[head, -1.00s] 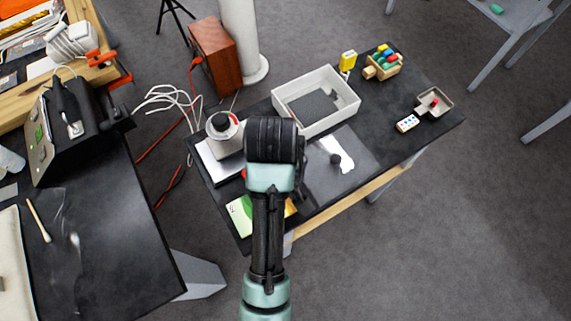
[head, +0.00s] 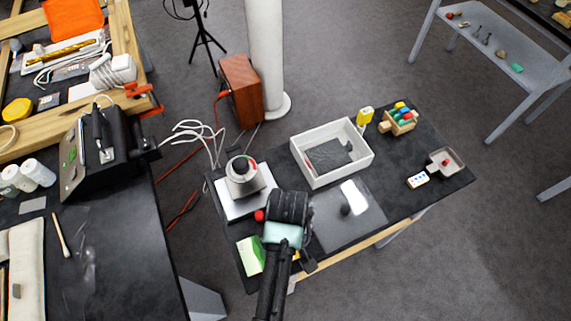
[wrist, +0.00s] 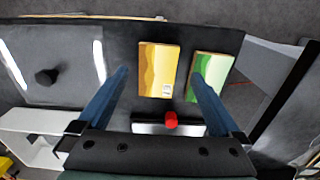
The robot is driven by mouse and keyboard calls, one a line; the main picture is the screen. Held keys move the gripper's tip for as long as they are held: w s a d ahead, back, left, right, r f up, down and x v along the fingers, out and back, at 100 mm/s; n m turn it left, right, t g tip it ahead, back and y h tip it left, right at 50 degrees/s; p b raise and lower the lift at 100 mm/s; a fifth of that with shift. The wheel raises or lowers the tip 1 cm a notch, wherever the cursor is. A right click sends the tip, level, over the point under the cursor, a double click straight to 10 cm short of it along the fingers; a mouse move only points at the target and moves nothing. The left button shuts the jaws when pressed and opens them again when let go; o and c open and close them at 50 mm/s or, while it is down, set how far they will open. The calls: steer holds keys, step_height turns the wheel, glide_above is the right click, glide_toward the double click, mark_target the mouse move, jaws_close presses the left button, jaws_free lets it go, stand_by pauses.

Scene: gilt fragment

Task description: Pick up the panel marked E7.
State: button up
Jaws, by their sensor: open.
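In the wrist view a yellow panel (wrist: 158,68) with a small white label lies flat on the dark table (wrist: 220,40). The label is too small to read, so I cannot confirm E7. A green panel (wrist: 210,72) lies to its right; it also shows in the head view (head: 251,256). My gripper (wrist: 160,76) is open and empty above the table. In the wrist view its blue fingers frame the yellow panel, and the right finger covers part of the green one. In the head view my arm hides most of the yellow panel.
A grey sheet (head: 330,225) with a dark knob lies right of my arm. A red button (head: 259,215) and a white-based device (head: 242,170) stand left. A white tray (head: 360,170), a wooden rack (head: 400,124) and a small dish (head: 452,167) stand farther back.

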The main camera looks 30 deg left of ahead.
steer(key=shift+w+a+f, duration=0.1)
steer(key=shift+w+f, duration=0.05)
steer(key=shift+f, duration=0.95)
steer(key=shift+w+f, duration=0.1)
steer(key=shift+f, duration=1)
steer(key=shift+c, duration=0.2)
steer(key=c, duration=1.3)
